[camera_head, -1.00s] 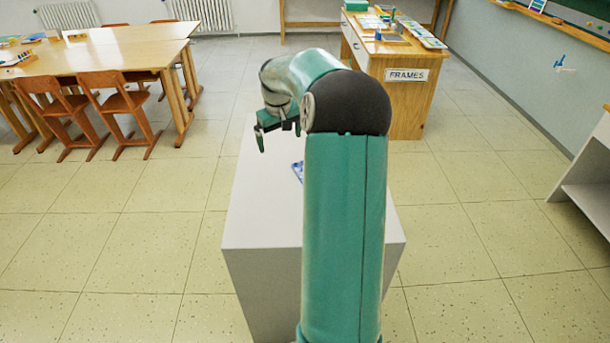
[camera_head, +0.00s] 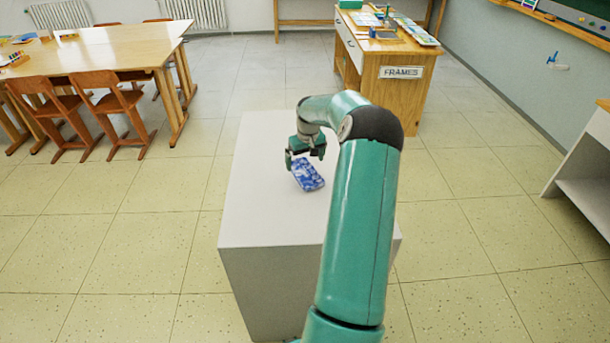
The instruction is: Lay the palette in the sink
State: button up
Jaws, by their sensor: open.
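My gripper (camera_head: 304,158) is open and empty, with its fingers pointing down over the white block (camera_head: 262,225). A small blue-and-white patterned object (camera_head: 308,175) lies on the block's top, just below and slightly right of the gripper. The fingers appear apart from it, though the exact gap is hard to judge. I cannot tell whether this object is the palette. I cannot make out a sink in this view.
A wooden desk marked FRAMES (camera_head: 400,95) stands behind the block, with flat items on top. Wooden tables (camera_head: 105,50) and chairs (camera_head: 115,105) stand at the left. A grey shelf unit (camera_head: 590,165) is at the right. Tiled floor around the block is clear.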

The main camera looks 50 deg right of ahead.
aim_at(305, 174)
jog(key=f, duration=0.5)
jog(key=shift+w+d, duration=0.25)
jog(key=c, duration=1.2)
jog(key=shift+o, duration=0.2)
jog(key=shift+r, duration=0.15)
